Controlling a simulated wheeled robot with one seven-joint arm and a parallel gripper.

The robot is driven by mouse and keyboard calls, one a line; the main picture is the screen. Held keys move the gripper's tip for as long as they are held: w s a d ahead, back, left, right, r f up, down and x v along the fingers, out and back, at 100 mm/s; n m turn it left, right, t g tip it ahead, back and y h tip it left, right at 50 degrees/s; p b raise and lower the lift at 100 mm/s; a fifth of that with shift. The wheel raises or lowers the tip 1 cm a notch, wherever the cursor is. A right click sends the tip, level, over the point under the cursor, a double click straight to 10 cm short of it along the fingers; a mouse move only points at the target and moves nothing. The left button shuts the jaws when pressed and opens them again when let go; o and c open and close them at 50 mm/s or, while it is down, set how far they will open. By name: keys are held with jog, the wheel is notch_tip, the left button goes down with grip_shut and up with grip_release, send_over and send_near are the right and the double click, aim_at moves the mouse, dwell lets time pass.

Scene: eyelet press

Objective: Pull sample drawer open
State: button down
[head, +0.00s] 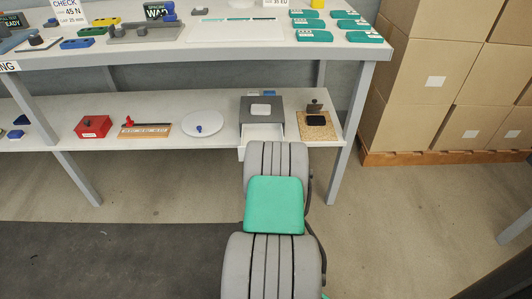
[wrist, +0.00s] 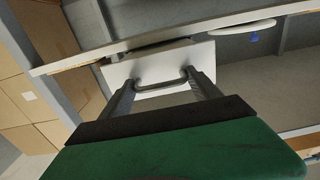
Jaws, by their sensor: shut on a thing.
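The sample drawer is a white drawer (head: 262,132) in a grey box (head: 278,104) on the lower shelf. In the head view its pale inside shows in front of the box, so it stands at least partly open. My arm hides its front there. In the wrist view the white drawer front (wrist: 150,65) has a grey bar handle (wrist: 163,85).
A cork mat (head: 327,133) with a dark item lies right of the drawer box. A white round plate (head: 203,124) and a red box (head: 93,127) stand to the left. A table leg (head: 350,135) and stacked cartons (head: 430,80) are at the right.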

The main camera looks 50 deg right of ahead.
jog(key=c, duration=0.6)
grip_release()
jog(key=shift+s+d, duration=0.15)
jog(key=shift+o, duration=0.8)
jog(key=shift+d, duration=0.1)
jog(key=shift+a, duration=0.2)
jog(key=shift+a, duration=0.1)
jog(key=b+v, duration=0.1)
jog(key=v, duration=0.6)
jog(key=shift+s+a, duration=0.15)
jog(key=shift+s, duration=0.05)
